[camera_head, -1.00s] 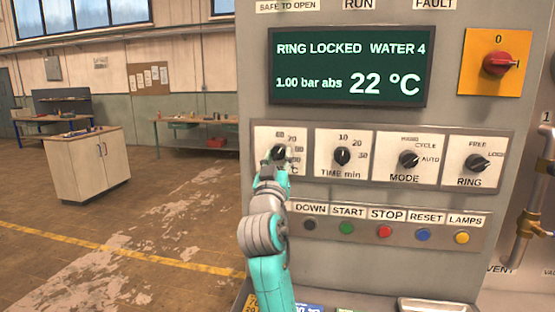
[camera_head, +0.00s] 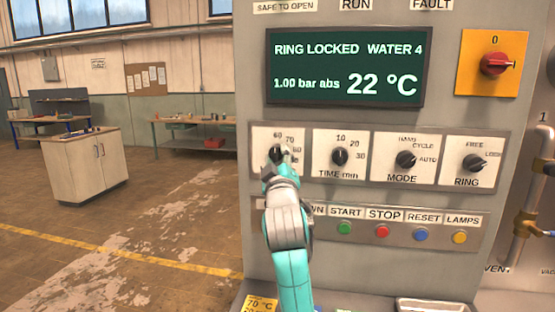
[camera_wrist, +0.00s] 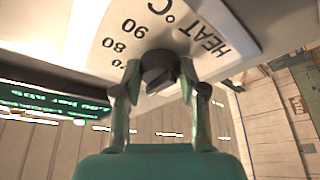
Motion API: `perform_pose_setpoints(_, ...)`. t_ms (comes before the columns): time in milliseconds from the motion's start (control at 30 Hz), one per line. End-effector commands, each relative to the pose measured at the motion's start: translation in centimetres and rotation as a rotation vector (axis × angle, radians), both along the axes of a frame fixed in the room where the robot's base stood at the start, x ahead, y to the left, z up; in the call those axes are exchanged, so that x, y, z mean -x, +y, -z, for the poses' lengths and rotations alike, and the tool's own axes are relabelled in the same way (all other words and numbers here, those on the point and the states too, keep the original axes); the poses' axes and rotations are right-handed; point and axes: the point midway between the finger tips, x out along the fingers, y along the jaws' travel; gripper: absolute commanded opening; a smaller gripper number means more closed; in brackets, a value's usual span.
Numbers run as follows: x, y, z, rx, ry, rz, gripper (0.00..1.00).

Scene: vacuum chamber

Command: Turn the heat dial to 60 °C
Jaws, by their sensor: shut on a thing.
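The heat dial (camera_head: 276,152) is a small black knob on the leftmost white plate of the panel. In the wrist view the dial (camera_wrist: 157,63) sits between the two fingers of my gripper (camera_wrist: 159,78), which is shut on it. In the head view my gripper (camera_head: 283,161) covers the lower right of the dial and part of its scale. The figures 60 and 70 show above it. The wrist view shows 80, 90 and "HEAT °C". The exact pointer direction is hard to tell. The display (camera_head: 347,69) reads RING LOCKED, WATER 4, 1.00 bar abs, 22 °C.
Right of the heat dial are the time dial (camera_head: 340,156), mode dial (camera_head: 405,159) and ring dial (camera_head: 474,163). Below runs a row of buttons, including the red stop button (camera_head: 382,230). A red switch (camera_head: 494,65) is at upper right. The floor at left is open.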

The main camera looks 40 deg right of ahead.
Motion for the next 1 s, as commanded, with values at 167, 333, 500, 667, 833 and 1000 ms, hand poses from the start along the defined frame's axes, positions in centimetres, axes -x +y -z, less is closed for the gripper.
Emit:
perform_pose_setpoints(167, 0.0, 0.0, 0.0, 0.004, 0.005, 0.0, 0.06)
perform_pose_setpoints(333, 0.0, 0.0, 0.0, 0.004, 0.005, 0.001, 0.06)
perform_pose_setpoints(500, 0.0, 0.0, 0.0, 0.004, 0.004, 0.001, 0.66)
perform_pose_setpoints(667, 0.0, 0.0, 0.0, 0.004, 0.004, 0.001, 0.66)
perform_pose_setpoints(833, 0.2, 0.1, 0.1, 0.003, 0.004, 0.0, 0.66)
perform_pose_setpoints(1000, 1.5, 1.2, 0.7, 0.003, 0.003, -0.001, 0.66)
